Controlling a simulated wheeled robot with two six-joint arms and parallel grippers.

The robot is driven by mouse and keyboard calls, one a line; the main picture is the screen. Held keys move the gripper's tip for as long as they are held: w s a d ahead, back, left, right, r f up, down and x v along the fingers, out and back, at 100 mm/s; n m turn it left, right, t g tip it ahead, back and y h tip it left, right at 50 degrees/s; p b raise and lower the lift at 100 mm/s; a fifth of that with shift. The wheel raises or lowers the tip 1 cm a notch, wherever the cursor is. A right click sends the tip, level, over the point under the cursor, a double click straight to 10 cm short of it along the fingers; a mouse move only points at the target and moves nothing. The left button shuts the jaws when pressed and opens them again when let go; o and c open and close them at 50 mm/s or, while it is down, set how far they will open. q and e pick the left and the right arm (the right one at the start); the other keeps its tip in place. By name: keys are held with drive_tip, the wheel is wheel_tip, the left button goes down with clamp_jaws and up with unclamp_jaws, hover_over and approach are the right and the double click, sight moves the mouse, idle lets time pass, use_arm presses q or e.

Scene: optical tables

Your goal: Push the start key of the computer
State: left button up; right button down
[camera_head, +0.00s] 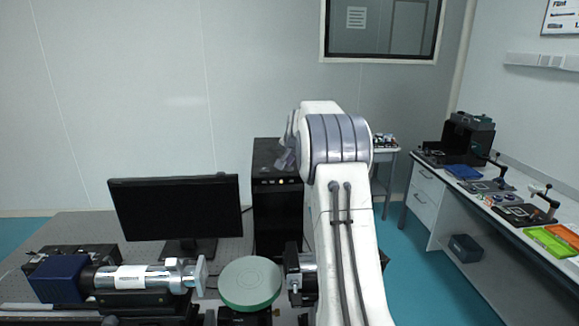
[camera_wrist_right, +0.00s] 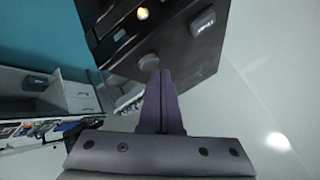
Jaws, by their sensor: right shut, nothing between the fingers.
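The computer is a black tower (camera_head: 277,215) standing on the table beside a dark monitor (camera_head: 175,207). My right gripper (camera_head: 285,158) is at the upper front of the tower, partly hidden by my own arm. My left gripper is not in view.
A blue and silver optical device (camera_head: 130,278) and a green round plate (camera_head: 250,283) stand on the table in front of the monitor and tower. A white bench (camera_head: 450,215) with instruments is at the right. Blue floor lies between.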

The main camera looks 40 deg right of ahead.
sight(289, 169)
wheel_tip(289, 169, up, 6)
drive_tip(key=p, duration=0.5)
drive_tip(key=shift+r, duration=0.15)
idle(0.3)
